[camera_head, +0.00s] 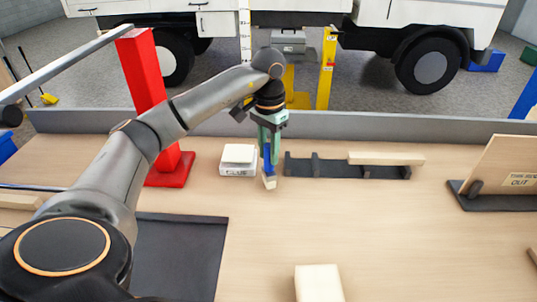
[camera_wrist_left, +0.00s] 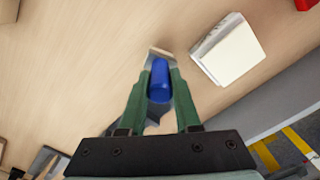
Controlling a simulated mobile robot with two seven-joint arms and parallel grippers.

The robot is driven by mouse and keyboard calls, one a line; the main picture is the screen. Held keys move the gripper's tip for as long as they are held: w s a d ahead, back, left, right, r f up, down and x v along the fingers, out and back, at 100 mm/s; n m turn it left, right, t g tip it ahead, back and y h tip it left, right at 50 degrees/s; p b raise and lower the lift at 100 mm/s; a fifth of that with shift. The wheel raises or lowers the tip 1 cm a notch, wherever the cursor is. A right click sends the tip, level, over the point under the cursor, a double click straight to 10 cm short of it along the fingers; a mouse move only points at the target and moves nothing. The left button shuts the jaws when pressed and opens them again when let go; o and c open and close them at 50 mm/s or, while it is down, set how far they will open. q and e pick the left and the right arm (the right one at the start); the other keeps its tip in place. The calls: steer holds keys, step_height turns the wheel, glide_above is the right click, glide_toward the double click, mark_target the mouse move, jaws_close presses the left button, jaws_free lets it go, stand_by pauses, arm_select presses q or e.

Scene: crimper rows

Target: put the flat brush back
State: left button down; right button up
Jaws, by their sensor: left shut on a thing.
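The flat brush (camera_head: 267,158) has a blue handle and a pale lower end. My left gripper (camera_head: 269,140) is shut on its handle and holds it upright, pointing down. The brush is just left of a dark rack (camera_head: 335,170) with several uprights, apart from it in the picture. In the left wrist view the blue handle (camera_wrist_left: 159,82) sits between the green fingers of my left gripper (camera_wrist_left: 160,88). Whether the brush's lower end touches the table is unclear. My right gripper is not in view.
A white box-like item (camera_head: 238,160) stands close left of the brush. A pale wooden bar (camera_head: 385,158) lies along the rack's right part. A red post (camera_head: 145,80) rises further left. A slanted board with a label (camera_head: 505,170) stands right. A pale block (camera_head: 318,284) is at the front. The middle table is clear.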

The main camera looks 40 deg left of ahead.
arm_select(q)
steer(key=shift+f, duration=0.45)
steer(key=shift+f, duration=0.15)
steer(key=c, duration=0.6)
jaws_free()
step_height(320, 180, up, 11)
steer(key=shift+f+p, duration=0.1)
steer(key=shift+p, duration=1.15)
steer(key=shift+r+p, duration=0.3)
steer(key=shift+r, duration=0.5)
